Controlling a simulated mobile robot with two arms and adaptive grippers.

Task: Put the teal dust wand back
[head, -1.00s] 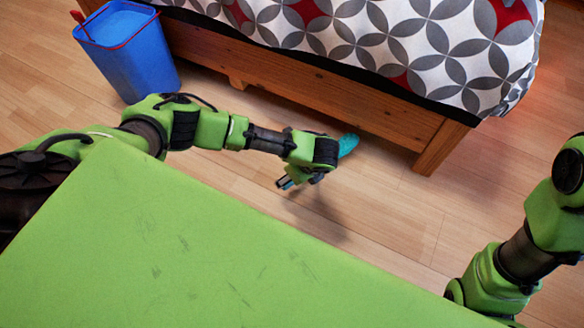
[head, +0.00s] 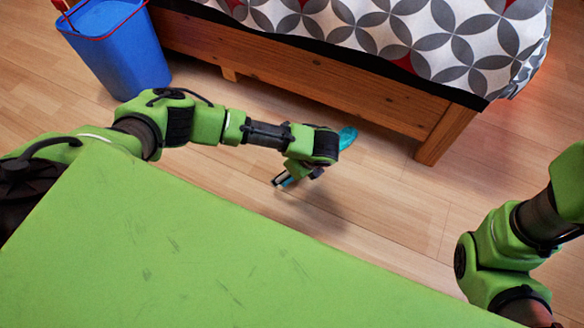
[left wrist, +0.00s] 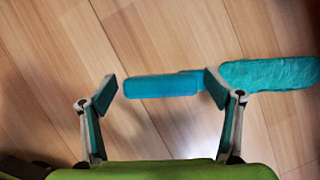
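The teal dust wand (head: 348,137) lies on the wooden floor near the bed, partly hidden behind my left gripper in the head view. In the left wrist view its fluffy teal head (left wrist: 268,72) is at the right and its smooth blue-teal handle (left wrist: 160,87) points left. My left gripper (head: 284,181) is low over the floor. Its fingers (left wrist: 161,92) are spread open, with the handle showing between the tips. The right finger overlaps the wand near where handle and head meet. I cannot tell whether it touches. My right gripper is out of view.
A blue bin (head: 122,55) with a red handle stands at the upper left beside the wooden bed frame (head: 300,75). The bed leg (head: 444,135) is right of the wand. Floor (head: 390,215) between bed and my base is clear.

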